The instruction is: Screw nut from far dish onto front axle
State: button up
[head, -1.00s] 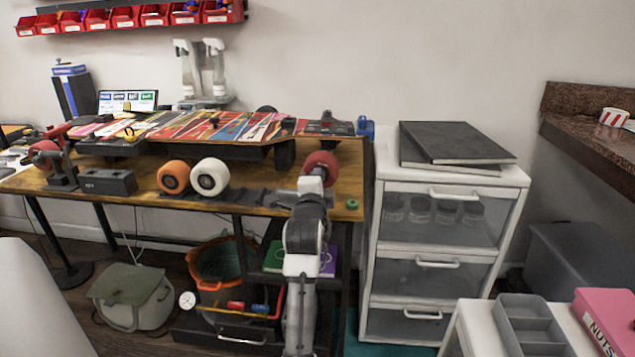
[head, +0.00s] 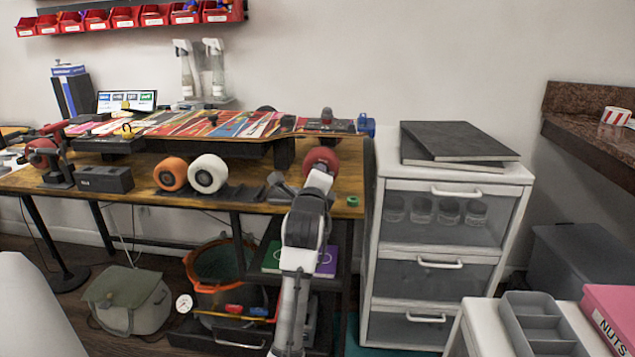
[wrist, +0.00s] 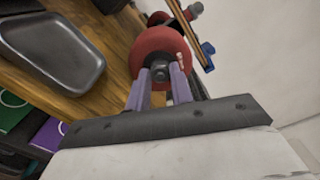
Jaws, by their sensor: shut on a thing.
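A red wheel (head: 322,157) sits at the right front end of the upturned skateboard (head: 215,124). In the wrist view the red wheel (wrist: 148,45) faces my gripper. My gripper (wrist: 161,80) is shut on a dark grey nut (wrist: 160,70) at the wheel's centre, where the axle end is. The fingers hide the sides of the nut, and I cannot tell how far it sits on the axle. In the head view my gripper (head: 318,178) is right in front of the wheel. A dark grey tray (wrist: 88,86) lies on the bench, left of my gripper.
An orange wheel (head: 170,173) and a white wheel (head: 208,174) stand at the bench's front edge. A small green ring (head: 352,201) lies at its right corner. A white drawer unit (head: 372,215) stands close to the right. A blue part (head: 366,126) is behind the red wheel.

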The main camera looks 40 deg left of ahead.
jog(key=m+b, duration=0.2)
jog(key=m, duration=0.1)
jog(key=shift+f, duration=0.15)
jog(key=m+b, duration=0.1)
jog(key=m, duration=0.1)
jog(key=shift+m, duration=0.3)
jog(key=shift+m+b, duration=0.7)
jog(key=shift+m, duration=0.4)
jog(key=m, duration=0.3)
jog(key=shift+b, duration=0.35)
jog(key=o, duration=1)
jog(key=shift+r, duration=0.2)
jog(key=shift+c, duration=1)
